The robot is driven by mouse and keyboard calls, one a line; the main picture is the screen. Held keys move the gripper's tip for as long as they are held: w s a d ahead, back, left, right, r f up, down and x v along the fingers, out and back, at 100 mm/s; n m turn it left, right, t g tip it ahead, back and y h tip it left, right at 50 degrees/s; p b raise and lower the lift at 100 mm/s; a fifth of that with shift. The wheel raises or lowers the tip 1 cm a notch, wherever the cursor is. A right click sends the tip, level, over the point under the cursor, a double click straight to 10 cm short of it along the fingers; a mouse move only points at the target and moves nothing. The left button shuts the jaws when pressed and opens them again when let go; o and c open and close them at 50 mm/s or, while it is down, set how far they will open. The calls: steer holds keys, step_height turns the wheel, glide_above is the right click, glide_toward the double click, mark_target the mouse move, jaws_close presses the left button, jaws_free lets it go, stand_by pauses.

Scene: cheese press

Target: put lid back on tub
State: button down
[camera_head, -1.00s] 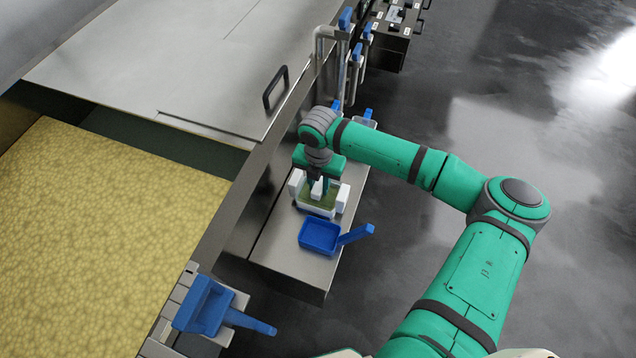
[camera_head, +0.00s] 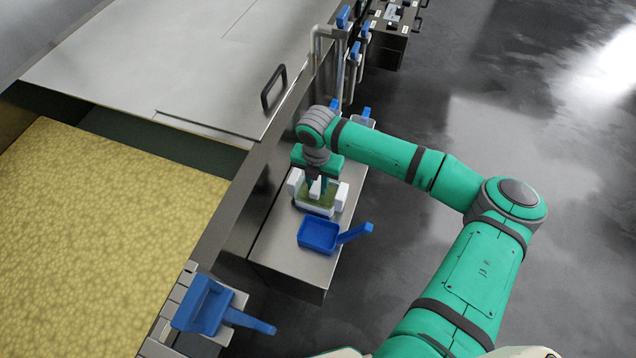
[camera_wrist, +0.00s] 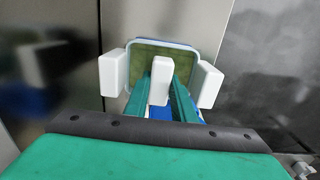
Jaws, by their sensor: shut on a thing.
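My gripper (camera_head: 315,188) is over the tub on the steel shelf, fingers pointing down. It also shows in the wrist view (camera_wrist: 160,90), its green fingers shut on the white upright grip of the lid. The lid (camera_wrist: 176,54) looks olive with a pale rim. White blocks stand at its left (camera_wrist: 112,72) and right (camera_wrist: 209,85). The tub (camera_head: 312,211) is mostly hidden beneath the lid and my fingers. A bluish edge shows around the lid. I cannot tell whether the lid is fully seated.
A blue scoop (camera_head: 318,235) lies just in front of the tub on the steel shelf (camera_head: 290,262). Another blue scoop (camera_head: 205,308) is at the lower left. A large vat of yellow curd (camera_head: 95,235) fills the left. Pipes with blue handles (camera_head: 350,55) stand behind.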

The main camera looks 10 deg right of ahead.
steer(key=shift+f, duration=0.4)
steer(key=c, duration=1.4)
jaws_free()
steer(key=shift+r, duration=0.15)
steer(key=shift+r, duration=5.3)
